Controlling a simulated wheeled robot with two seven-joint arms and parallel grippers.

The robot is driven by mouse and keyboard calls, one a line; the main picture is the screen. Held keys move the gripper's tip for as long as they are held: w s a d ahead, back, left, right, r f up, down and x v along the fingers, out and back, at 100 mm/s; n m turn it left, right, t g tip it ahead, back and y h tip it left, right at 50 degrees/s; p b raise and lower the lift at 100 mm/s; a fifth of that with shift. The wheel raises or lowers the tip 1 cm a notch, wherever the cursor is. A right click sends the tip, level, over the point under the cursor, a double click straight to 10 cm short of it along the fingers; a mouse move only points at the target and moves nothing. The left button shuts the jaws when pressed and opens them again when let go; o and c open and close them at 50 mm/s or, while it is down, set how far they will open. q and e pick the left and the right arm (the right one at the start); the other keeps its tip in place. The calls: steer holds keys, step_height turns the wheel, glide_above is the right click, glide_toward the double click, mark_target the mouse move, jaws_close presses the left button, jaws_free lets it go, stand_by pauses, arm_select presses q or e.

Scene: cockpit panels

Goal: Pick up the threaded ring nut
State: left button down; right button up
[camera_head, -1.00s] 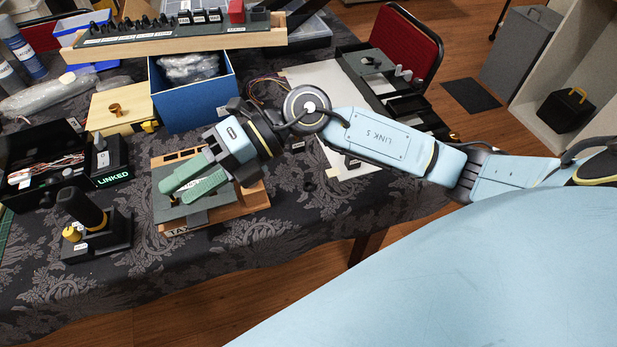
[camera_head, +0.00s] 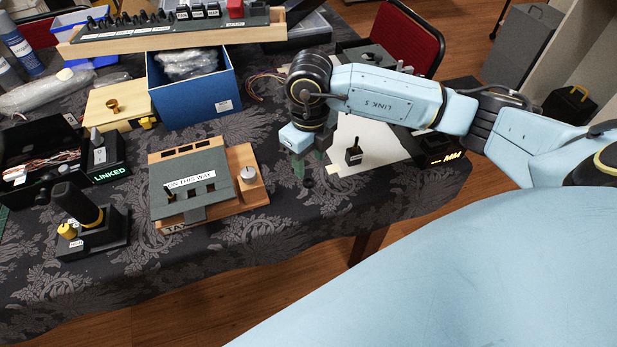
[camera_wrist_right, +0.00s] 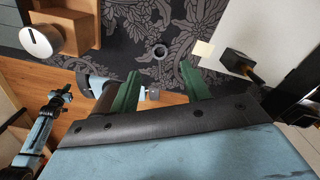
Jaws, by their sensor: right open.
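The threaded ring nut looks like a small dark ring (camera_head: 308,184) lying flat on the patterned black cloth, right of the wooden-based panel. It also shows in the right wrist view (camera_wrist_right: 160,51), just beyond the fingertips and sideways between them. My right gripper (camera_head: 309,168) points down just above and behind the ring in the head view. Its two green fingers are apart and empty in the wrist view (camera_wrist_right: 160,69). The ring is clear of both fingers. My left gripper does not show in the head view.
The panel with a silver knob (camera_head: 248,174) stands left of the ring. A small black toggle switch (camera_head: 354,153) stands to its right on a white sheet (camera_head: 375,148). A blue box (camera_head: 195,97) is behind. The cloth around the ring is clear; the table's front edge is close.

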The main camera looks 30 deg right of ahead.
mark_target(308, 184)
steer(key=shift+f, duration=0.65)
step_height(308, 184, down, 5)
steer(key=shift+w+f+b, duration=0.1)
steer(key=shift+w+b, duration=0.05)
steer(key=shift+b, duration=0.4)
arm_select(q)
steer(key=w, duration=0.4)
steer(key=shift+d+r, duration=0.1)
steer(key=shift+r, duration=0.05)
arm_select(e)
steer(key=shift+c, duration=0.2)
jaws_close()
